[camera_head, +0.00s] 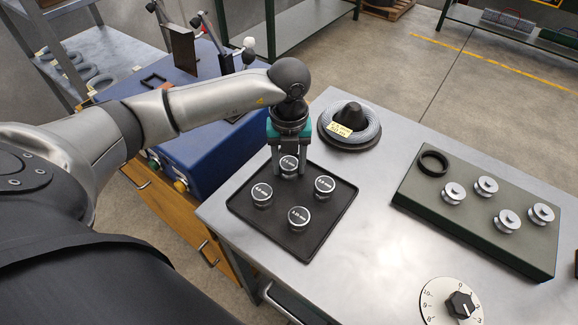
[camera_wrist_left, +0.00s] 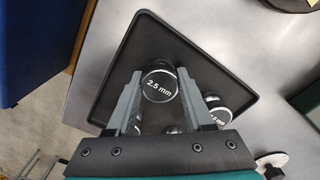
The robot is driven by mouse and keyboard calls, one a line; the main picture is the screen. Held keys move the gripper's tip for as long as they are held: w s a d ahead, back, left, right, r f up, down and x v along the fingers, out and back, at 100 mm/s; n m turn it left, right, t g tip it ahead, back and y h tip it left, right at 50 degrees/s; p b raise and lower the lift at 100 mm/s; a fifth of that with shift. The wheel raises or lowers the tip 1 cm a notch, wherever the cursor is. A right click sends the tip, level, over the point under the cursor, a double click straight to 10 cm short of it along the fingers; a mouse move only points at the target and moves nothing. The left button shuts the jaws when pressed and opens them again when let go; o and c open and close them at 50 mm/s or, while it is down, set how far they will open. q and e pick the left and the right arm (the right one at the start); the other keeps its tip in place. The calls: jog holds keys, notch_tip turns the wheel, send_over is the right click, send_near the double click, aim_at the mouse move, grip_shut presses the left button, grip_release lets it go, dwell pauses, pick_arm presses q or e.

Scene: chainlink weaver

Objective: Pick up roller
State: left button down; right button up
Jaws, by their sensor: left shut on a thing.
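A black tray (camera_head: 325,232) on the steel table holds several short silver rollers with black, white-lettered tops. My left gripper (camera_head: 289,172) reaches down over the tray's far part, its fingers shut on the far roller (camera_head: 289,161). In the left wrist view that roller (camera_wrist_left: 160,85) reads "2.5 mm" and sits between the two fingertips (camera_wrist_left: 157,92). Other rollers stand at the left (camera_head: 262,194), right (camera_head: 324,186) and front (camera_head: 299,218) of the tray. I cannot tell whether the held roller is clear of the tray floor. My right gripper is not in view.
A wire coil (camera_head: 350,124) with a yellow label lies just right of my left gripper. A dark green block (camera_head: 470,226) with several silver wheels and a black ring stands at the right. A dial (camera_head: 455,301) is at the front. Bare table lies between tray and block.

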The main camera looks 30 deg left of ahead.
aim_at(289, 162)
pick_arm(q)
jog(key=shift+r, duration=0.1)
notch_tip(289, 162, up, 20)
jog(key=p, duration=0.2)
dwell(0.3)
dwell(0.6)
